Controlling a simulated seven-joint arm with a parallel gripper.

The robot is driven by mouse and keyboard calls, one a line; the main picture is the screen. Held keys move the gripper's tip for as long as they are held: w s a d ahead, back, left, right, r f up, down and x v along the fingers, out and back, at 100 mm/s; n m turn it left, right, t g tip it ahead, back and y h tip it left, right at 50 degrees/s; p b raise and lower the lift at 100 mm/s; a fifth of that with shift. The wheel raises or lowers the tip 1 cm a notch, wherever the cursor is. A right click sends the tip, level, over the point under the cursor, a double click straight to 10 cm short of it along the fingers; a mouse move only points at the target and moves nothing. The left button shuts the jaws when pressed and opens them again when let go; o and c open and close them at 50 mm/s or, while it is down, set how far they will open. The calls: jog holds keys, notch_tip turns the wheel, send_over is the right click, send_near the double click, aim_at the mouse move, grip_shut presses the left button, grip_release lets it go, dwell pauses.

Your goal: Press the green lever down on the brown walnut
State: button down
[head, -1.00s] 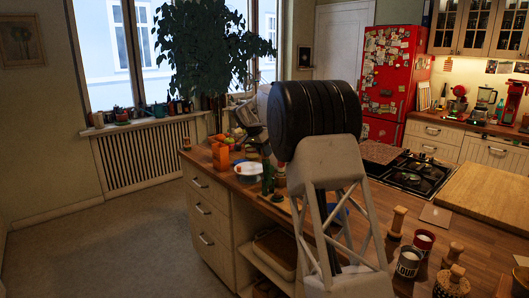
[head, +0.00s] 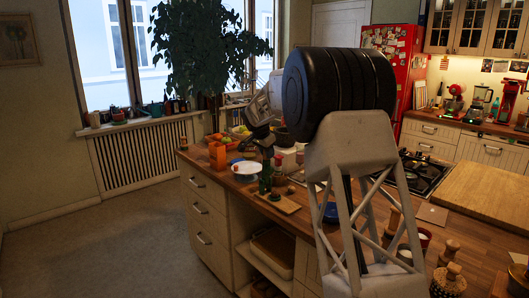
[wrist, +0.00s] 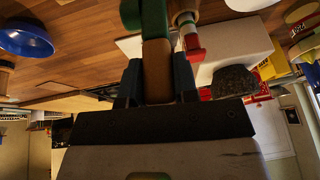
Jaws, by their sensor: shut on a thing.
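In the head view, a narrow green upright shape (head: 265,183) stands by a small wooden board (head: 284,204) on the counter. A small reddish-brown round thing (head: 279,178) is beside it; I cannot tell if it is the walnut. My gripper (head: 264,157) is just above the green shape. In the wrist view, my gripper (wrist: 157,82) is shut on a wood-brown piece, with the green lever (wrist: 154,18) continuing beyond the fingertips. A red, white and green piece (wrist: 189,35) is close to the right. The walnut is not clearly visible in the wrist view.
A blue bowl (wrist: 24,36) lies left in the wrist view. A pepper mill (head: 392,222) and a wooden board (head: 490,189) are on the right.

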jog(key=s+d+f+m+t+y, duration=0.1)
jog(key=s+d+f+t+y, duration=0.2)
jog(key=s+d+t+y, duration=0.1)
jog(key=shift+s+d+t, duration=0.3)
jog(key=shift+s+d, duration=0.4)
jog(key=shift+d, duration=0.05)
dwell(0.3)
dwell(0.5)
jog(key=c, duration=0.9)
grip_release()
jog(key=shift+r, duration=0.1)
jog(key=shift+v, duration=3.8)
jog(key=shift+d, duration=0.1)
